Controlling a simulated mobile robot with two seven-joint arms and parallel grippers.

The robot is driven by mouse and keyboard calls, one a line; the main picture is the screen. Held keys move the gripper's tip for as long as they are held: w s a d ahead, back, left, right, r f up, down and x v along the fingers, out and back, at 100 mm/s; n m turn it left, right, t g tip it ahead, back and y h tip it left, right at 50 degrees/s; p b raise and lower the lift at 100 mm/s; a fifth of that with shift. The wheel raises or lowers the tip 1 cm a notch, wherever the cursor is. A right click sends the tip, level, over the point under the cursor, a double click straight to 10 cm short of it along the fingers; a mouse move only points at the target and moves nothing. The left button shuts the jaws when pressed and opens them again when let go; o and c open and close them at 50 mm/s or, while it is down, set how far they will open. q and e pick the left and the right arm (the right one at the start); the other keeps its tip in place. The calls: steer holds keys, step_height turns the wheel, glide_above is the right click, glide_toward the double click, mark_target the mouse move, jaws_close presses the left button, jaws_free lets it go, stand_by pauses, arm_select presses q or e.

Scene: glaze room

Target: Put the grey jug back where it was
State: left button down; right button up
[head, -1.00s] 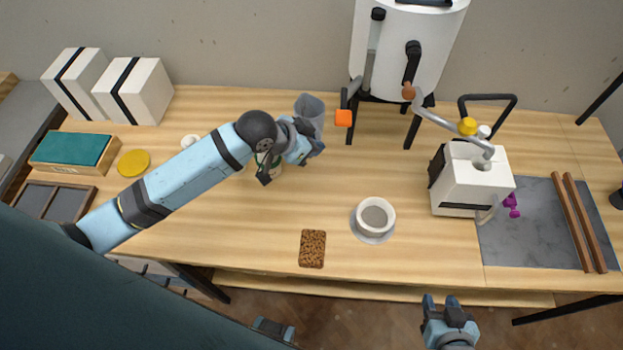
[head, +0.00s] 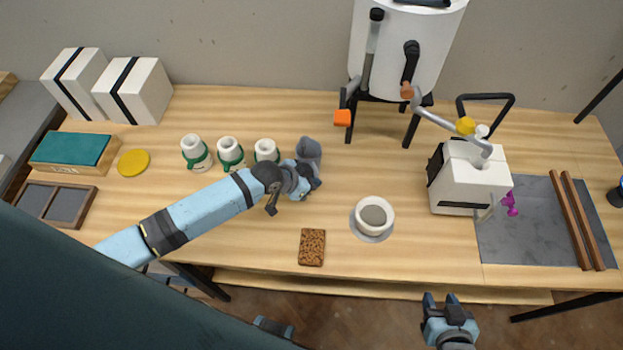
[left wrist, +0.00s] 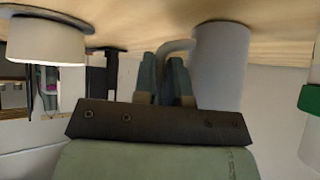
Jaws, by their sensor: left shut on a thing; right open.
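The grey jug (head: 309,152) is right of the row of white bottles in the head view. My left gripper (head: 311,184) is shut on its handle, at the jug's near side. In the left wrist view, which is upside down, the jug (left wrist: 222,65) stands beside the closed fingers (left wrist: 165,80), with its curved handle between them. Its base end is at or very close to the tabletop; I cannot tell if it touches. My right gripper (head: 441,302) is open and empty, in front of the table's near edge.
Several white bottles with green bands (head: 230,152) stand left of the jug. A white bowl (head: 375,215) on a saucer, a brown sponge-like block (head: 312,247), a white kiln-like drum (head: 405,50) and a white machine (head: 470,180) surround it. Bare wood lies between jug and bowl.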

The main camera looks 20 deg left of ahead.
arm_select(q)
steer(key=c, duration=1.6)
jaws_free()
steer(key=shift+f, duration=0.1)
steer(key=o, duration=0.4)
steer(key=shift+o, duration=0.2)
steer(key=v, duration=1.2)
steer(key=s+d+f+n, duration=0.1)
steer(key=s, duration=0.1)
steer(key=s+d+f+n+t, duration=0.1)
steer(key=s+f, duration=0.1)
steer(key=s+d+f+t, duration=0.1)
steer(key=s, duration=0.1)
steer(key=shift+d+f+n, duration=0.35)
steer(key=shift+n, duration=0.05)
steer(key=s+f, duration=0.1)
steer(key=s, duration=0.1)
steer(key=s+n+t+y, duration=0.1)
steer(key=s, duration=0.1)
steer(key=s+f+n+y, duration=0.1)
steer(key=s, duration=0.1)
steer(key=shift+f, duration=0.35)
steer(key=shift+s+a+f+t, duration=0.2)
steer(key=shift+s+t, duration=0.1)
steer(key=shift+t, duration=0.1)
